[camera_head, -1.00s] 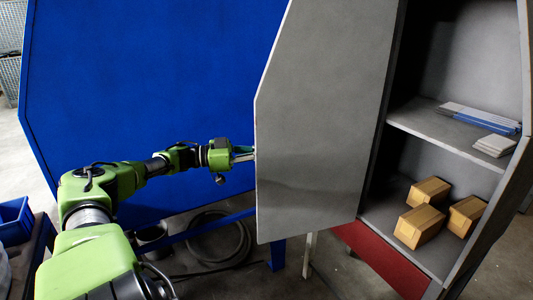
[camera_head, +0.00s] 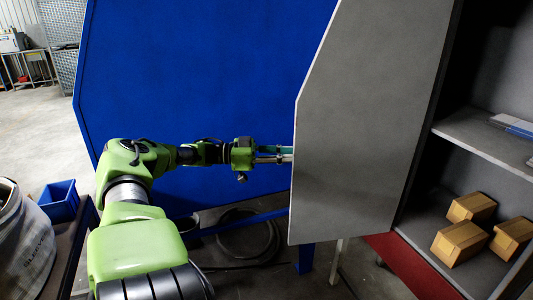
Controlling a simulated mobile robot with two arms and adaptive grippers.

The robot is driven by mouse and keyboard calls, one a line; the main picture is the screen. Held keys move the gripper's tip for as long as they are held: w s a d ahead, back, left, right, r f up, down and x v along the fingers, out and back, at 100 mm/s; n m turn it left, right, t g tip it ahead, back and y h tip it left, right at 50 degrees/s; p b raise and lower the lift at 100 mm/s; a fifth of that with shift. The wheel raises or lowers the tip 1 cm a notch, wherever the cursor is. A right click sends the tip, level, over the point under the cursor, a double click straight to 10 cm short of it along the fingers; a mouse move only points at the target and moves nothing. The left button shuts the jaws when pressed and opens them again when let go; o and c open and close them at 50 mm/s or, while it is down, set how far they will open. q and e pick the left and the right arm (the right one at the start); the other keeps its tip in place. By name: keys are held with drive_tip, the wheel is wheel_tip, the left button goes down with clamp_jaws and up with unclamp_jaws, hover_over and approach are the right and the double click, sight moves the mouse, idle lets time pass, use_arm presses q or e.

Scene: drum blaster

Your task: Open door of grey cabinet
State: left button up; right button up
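The grey cabinet (camera_head: 488,124) stands at the right, with its interior showing. Its grey door (camera_head: 365,130) is swung open to the left, hinged beside the shelves. My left arm comes in from the left, and my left gripper (camera_head: 280,154) is at the door's left edge. Its finger ends pass behind or meet the door edge, so I cannot tell whether they are shut on it. My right gripper does not show.
A large blue panel (camera_head: 200,80) stands behind my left arm. A coiled hose lies on the floor below the panel.

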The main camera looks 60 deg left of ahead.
use_arm(q)
drive_tip(key=v, duration=0.7)
drive_tip(key=shift+s+a, duration=0.15)
idle(0.4)
